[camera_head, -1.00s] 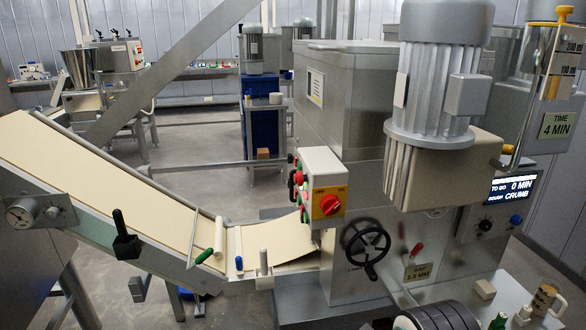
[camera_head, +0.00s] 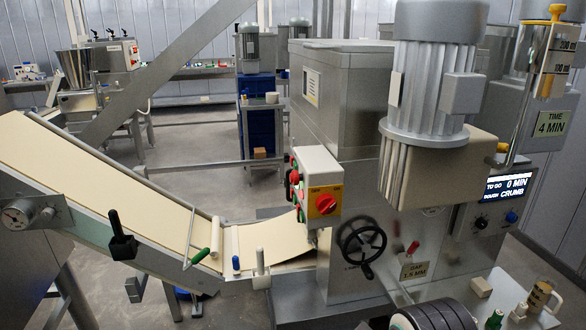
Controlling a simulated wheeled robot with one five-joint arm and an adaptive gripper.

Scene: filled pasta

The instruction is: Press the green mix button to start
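A light control box (camera_head: 318,168) with a red rotary switch (camera_head: 326,204) on a yellow plate stands in the middle. Red and green buttons (camera_head: 297,192) show small and edge-on along its left side; I cannot read labels there or tell which, if any, is the mix button. The mixer's display panel (camera_head: 508,187) at right reads "TO GO 0 MIN" and "DOUGH CRUMB". A black knob (camera_head: 481,222) and a blue button (camera_head: 511,217) sit below it. My gripper is not in view.
A dough sheet (camera_head: 100,180) lies on the sloping conveyor at left. A black handwheel (camera_head: 362,246) and a big grey motor (camera_head: 432,90) are on the central machine. Open floor lies behind the conveyor.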

